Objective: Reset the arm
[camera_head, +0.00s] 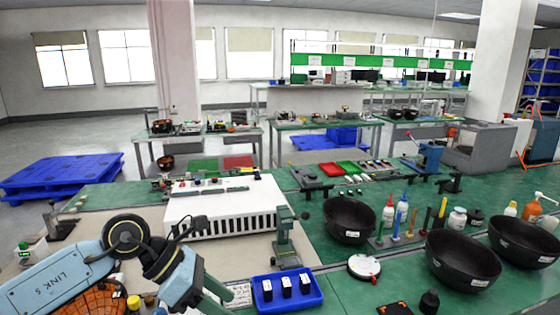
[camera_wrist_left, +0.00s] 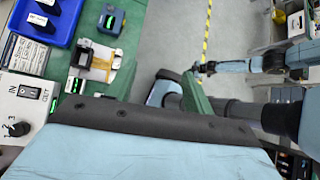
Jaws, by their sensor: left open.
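My left arm comes in from the left in the head view and bends down over the near bench edge; its fingers do not show there. A pale blue block with a dark rim, which looks like the body of my left gripper (camera_wrist_left: 140,135), fills the bottom of the left wrist view. Nothing is seen held by it. My right arm shows at the right of the wrist view, with its small dark right gripper (camera_wrist_left: 205,68) over the grey floor, clear of the bench. Its jaws are too small to read.
A blue tray (camera_head: 262,304) with black blocks sits at the front of the green bench, beside a green stand (camera_head: 285,240) and a white slotted box (camera_head: 222,214). Black bowls (camera_head: 350,220) and bottles stand to the right. Open floor shows in the wrist view.

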